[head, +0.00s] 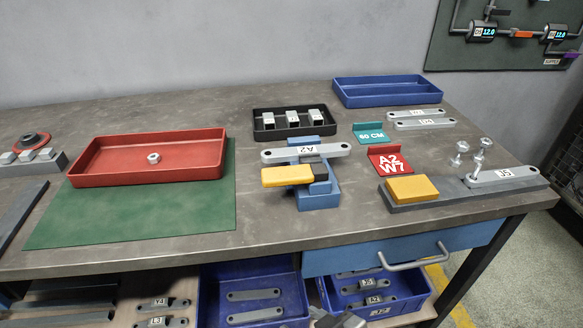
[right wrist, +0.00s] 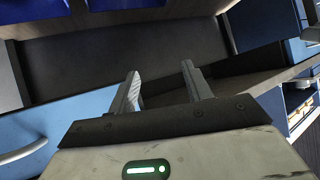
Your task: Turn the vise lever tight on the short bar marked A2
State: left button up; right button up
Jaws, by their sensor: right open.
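The short bar marked A2 (head: 325,150) lies across the top of the blue vise (head: 317,196) near the middle of the table. The vise lever has a yellow grip (head: 287,175) that points left, just in front of the bar. Whether the jaws press on the bar cannot be told. My right gripper (right wrist: 163,84) shows in the right wrist view with its two fingers apart and nothing between them. It is away from the vise, low by the blue drawer front and shelf. My left gripper is not in view.
A red tray (head: 90,178) with a nut stands on a green mat (head: 130,228) at left. A black tray (head: 262,133) is behind the vise. A red A2 W7 sign (head: 390,163) and a grey fixture with a yellow block (head: 411,188) are at right. The drawer handle (head: 415,262) sticks out below.

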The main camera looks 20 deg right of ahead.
jog(key=shift+w+r+m, duration=0.15)
jog(key=shift+r+m, duration=0.15)
jog(key=shift+r, duration=0.05)
jog(key=shift+c, duration=0.6)
jog(key=m+t, duration=0.7)
jog(key=m, duration=1.1)
send_near(288, 184)
jog(key=shift+h, duration=0.3)
jog(key=w, duration=0.4)
jog(key=w+a+p, duration=0.1)
jog(key=w, duration=0.3)
jog(key=w+a+p, duration=0.1)
jog(key=w, duration=0.3)
jog(key=shift+a, duration=0.15)
grip_shut()
